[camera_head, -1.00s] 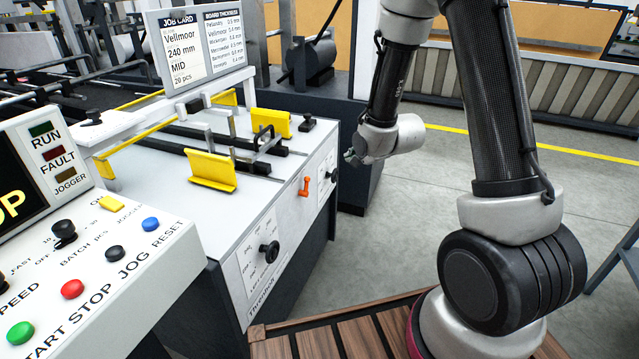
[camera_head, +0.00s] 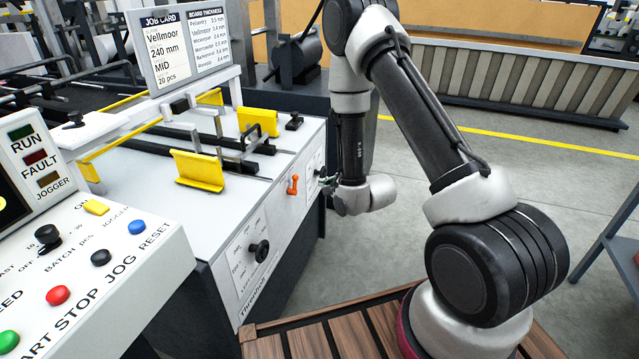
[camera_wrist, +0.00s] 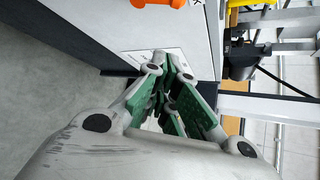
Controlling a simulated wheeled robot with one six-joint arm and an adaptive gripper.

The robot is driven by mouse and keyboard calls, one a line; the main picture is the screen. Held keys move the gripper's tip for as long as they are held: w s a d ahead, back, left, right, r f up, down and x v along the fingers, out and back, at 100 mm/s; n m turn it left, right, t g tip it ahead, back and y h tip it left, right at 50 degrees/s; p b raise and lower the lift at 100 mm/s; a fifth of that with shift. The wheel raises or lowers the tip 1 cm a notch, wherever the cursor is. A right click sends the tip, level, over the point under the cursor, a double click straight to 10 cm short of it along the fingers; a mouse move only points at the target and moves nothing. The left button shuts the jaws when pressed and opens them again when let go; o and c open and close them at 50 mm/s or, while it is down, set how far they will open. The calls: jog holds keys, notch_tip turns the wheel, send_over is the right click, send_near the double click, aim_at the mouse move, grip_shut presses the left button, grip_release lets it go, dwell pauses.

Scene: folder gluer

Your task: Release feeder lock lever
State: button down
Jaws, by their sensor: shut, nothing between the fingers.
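The orange lever (camera_head: 293,185) sits on the slanted front panel of the white feeder table (camera_head: 225,215), its handle pointing up. It also shows cut off at the top edge of the wrist view (camera_wrist: 160,3). My gripper (camera_head: 326,190) is low beside the panel's right end, to the right of the lever and apart from it. In the wrist view my gripper (camera_wrist: 176,72) has its green-padded fingers shut and empty, near the white panel. The fingertips are small and partly hidden in the head view.
A black knob (camera_head: 258,250) is on the panel left of the lever; another small dark knob (camera_head: 320,172) is close to my gripper. The control console (camera_head: 110,255) with coloured buttons stands at left. Yellow guides (camera_head: 200,170) stand on the table top. Grey floor is open at right.

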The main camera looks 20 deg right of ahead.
jog(key=w+a+f, duration=0.1)
jog(key=w+a, duration=0.4)
jog(key=w, duration=0.1)
jog(key=shift+w+f, duration=0.2)
jog(key=shift+f, duration=0.2)
jog(key=shift+s+a+r+n+t, duration=0.3)
jog(key=shift+n+t, duration=0.2)
jog(key=shift+t, duration=0.1)
dwell(0.5)
jog(key=shift+s+a+r+n+t+h, duration=0.15)
jog(key=shift+s+a+n+t+h, duration=0.2)
jog(key=shift+s+n+t, duration=0.25)
jog(key=shift+s+a+r+n+t+h, duration=0.15)
jog(key=shift+s+a+n+t+h, duration=0.2)
jog(key=shift+t, duration=0.35)
